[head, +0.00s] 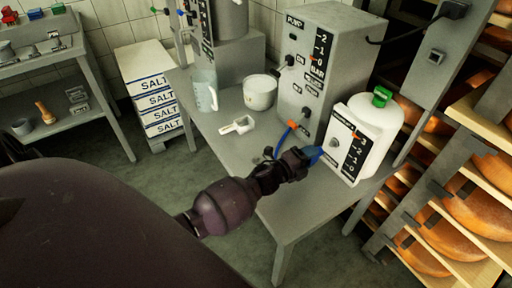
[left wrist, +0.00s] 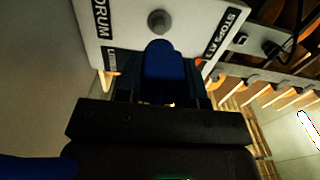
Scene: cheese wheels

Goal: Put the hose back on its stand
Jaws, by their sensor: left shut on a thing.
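My left gripper (head: 304,160) is over the table's front right part, shut on the blue hose (head: 314,154). In the left wrist view, the blue hose end (left wrist: 165,62) sits between the fingers, close in front of a white labelled panel (left wrist: 105,22) with a grey knob. In the head view a blue length of hose also shows beside the pump box (head: 320,75), near a small orange part. The arm hides the stretch between. I cannot make out a separate hose stand. My right gripper is not in view.
A white drum (head: 385,112) with a green cap (head: 381,96) stands behind the labelled panel. A white scoop (head: 238,126), a white pot (head: 259,92) and a clear jug (head: 204,92) share the table (head: 225,152). Cheese racks (head: 480,190) stand close at right.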

